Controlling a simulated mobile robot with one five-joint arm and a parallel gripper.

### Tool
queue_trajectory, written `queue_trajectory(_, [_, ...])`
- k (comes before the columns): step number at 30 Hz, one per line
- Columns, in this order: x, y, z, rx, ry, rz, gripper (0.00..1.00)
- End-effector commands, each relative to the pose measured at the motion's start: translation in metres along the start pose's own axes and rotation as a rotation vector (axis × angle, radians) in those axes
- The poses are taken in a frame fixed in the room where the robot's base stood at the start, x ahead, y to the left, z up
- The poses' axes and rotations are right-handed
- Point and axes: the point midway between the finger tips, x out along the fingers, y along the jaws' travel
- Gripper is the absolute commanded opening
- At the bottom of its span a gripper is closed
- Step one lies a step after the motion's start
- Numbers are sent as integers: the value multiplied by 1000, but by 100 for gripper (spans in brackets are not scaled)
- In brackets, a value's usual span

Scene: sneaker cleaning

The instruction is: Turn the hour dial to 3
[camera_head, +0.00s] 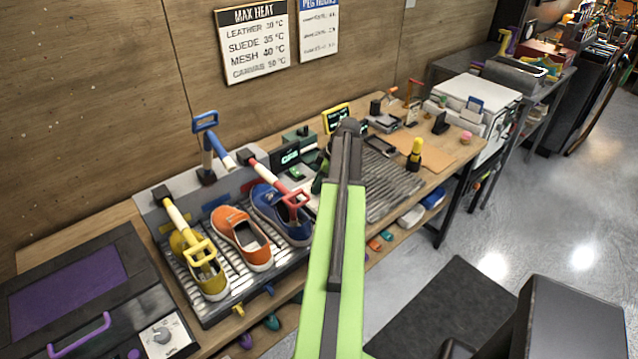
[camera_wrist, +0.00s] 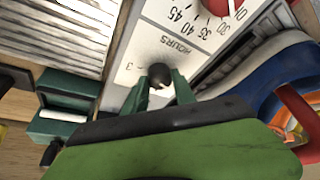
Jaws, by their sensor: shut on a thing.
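The hour dial (camera_wrist: 159,72) is a small dark round knob on a pale panel (camera_wrist: 150,42) in the wrist view. The printed word HOURS is beside it, and a 3 is printed just left of it. My gripper (camera_wrist: 161,82) has its two dark green fingers shut on the dial, one on each side. I cannot tell which number the dial points to. In the head view my green arm hides the dial and most of the gripper.
A red knob (camera_wrist: 222,5) with a printed scale from 30 to 45 is on the same panel. A blue shoe (camera_head: 283,212), an orange shoe (camera_head: 240,236) and a yellow shoe (camera_head: 208,277) stand on the ribbed rack left of my arm. A grey ribbed mat (camera_head: 396,190) lies right.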

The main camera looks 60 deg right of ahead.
Motion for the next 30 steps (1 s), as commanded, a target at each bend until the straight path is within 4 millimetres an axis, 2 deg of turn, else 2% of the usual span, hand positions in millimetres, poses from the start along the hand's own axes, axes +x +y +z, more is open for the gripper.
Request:
queue_trajectory(8, [0,-4,1,173,-2,72,0])
queue_trajectory(30, [1,-7,-2,821,-2,340,0])
